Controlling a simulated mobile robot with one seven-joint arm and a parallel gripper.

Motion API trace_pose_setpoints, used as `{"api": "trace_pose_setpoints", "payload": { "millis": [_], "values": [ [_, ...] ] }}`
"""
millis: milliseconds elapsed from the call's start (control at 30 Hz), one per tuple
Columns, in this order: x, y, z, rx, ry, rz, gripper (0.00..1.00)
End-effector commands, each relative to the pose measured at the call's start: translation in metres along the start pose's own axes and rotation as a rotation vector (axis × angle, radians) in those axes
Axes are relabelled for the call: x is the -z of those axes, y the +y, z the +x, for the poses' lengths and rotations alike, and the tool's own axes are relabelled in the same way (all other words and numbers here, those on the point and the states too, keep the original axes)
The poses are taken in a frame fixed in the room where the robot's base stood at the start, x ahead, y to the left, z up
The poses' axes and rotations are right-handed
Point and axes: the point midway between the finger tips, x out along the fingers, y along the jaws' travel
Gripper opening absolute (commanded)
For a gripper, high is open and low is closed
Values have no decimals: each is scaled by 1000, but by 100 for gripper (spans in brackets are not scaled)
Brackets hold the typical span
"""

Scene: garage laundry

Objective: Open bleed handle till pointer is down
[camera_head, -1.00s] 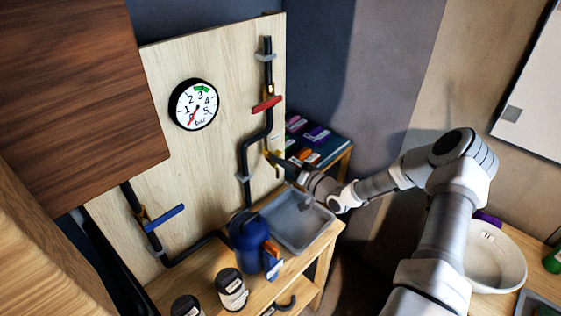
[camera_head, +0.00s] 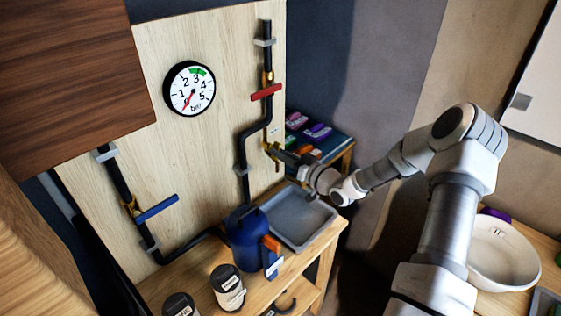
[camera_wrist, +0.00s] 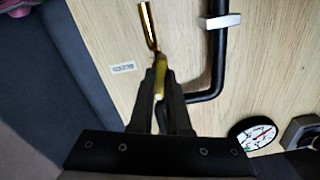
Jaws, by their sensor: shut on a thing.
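The yellow bleed handle (camera_wrist: 158,80) sits on a brass fitting (camera_wrist: 148,25) by the black pipe. My gripper (camera_wrist: 160,98) is shut on this handle, its two dark fingers on either side. In the head view my gripper (camera_head: 277,153) is at the pipe below the red handle, and its fingers partly hide the yellow handle. The white pressure gauge (camera_head: 190,88) on the wooden board has a red pointer directed down and slightly left, at the low end of the scale. The gauge also shows in the wrist view (camera_wrist: 256,134).
A red handle (camera_head: 267,92) is above my gripper, and a blue handle (camera_head: 158,208) is at lower left. A grey tray (camera_head: 300,215), a blue canister (camera_head: 245,240) and jars (camera_head: 228,288) stand on the bench. A shelf of coloured boxes (camera_head: 318,132) is behind.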

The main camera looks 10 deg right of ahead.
Motion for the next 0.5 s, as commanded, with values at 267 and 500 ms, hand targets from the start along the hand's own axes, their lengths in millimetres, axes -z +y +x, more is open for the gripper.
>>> {"api": "trace_pose_setpoints", "payload": {
  "millis": [267, 500],
  "values": [
    [-2, 0, 0, 1, 0, -119, 0],
    [0, 0, 0, 1, 0, -151, 0]
  ]
}}
